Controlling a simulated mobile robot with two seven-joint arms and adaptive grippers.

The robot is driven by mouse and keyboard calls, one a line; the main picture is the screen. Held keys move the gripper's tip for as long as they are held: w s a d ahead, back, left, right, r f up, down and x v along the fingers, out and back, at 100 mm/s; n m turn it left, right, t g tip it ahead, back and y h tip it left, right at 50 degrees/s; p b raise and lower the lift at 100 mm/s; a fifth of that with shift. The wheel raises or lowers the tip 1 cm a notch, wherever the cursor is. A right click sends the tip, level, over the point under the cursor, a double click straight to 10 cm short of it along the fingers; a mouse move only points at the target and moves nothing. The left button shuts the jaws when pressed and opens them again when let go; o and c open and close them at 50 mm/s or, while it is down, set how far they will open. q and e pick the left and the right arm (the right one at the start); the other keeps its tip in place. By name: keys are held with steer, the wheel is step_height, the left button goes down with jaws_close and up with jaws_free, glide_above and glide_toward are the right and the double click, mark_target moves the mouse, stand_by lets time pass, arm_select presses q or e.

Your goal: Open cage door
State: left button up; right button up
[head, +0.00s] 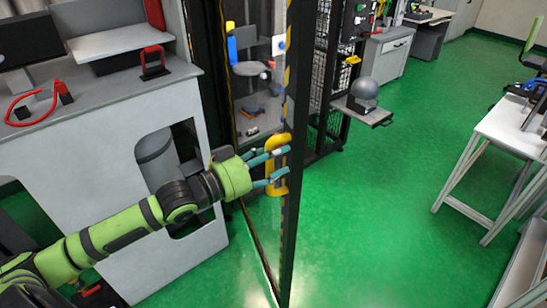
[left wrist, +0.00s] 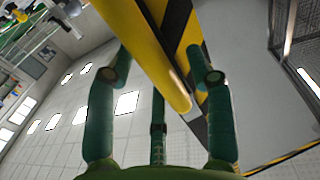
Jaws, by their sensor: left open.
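The cage door (head: 291,225) is a tall dark frame with a clear panel and yellow-black striping. It appears to stand out at an angle from the cage front, its lower edge running toward me. A yellow handle (head: 277,180) is on its near upright. My left gripper (head: 276,166) is at this handle with its fingers open around it. In the left wrist view, the yellow handle (left wrist: 155,55) passes between the spread fingers of the gripper (left wrist: 163,75); I cannot tell whether they touch it. My right gripper is not in view.
A grey counter (head: 130,90) with a red cable stands left of the door. A grey ball (head: 364,92) sits on a small shelf right of the cage. A white table (head: 510,125) stands at the right. The green floor (head: 390,220) between is clear.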

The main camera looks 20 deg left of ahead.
arm_select(q)
steer(key=shift+a, duration=0.1)
steer(key=shift+s+a+f, duration=0.15)
steer(key=shift+s+a, duration=0.2)
steer(key=shift+s, duration=0.25)
steer(key=v, duration=1)
steer(key=shift+s, duration=0.25)
steer(key=shift+a, duration=0.1)
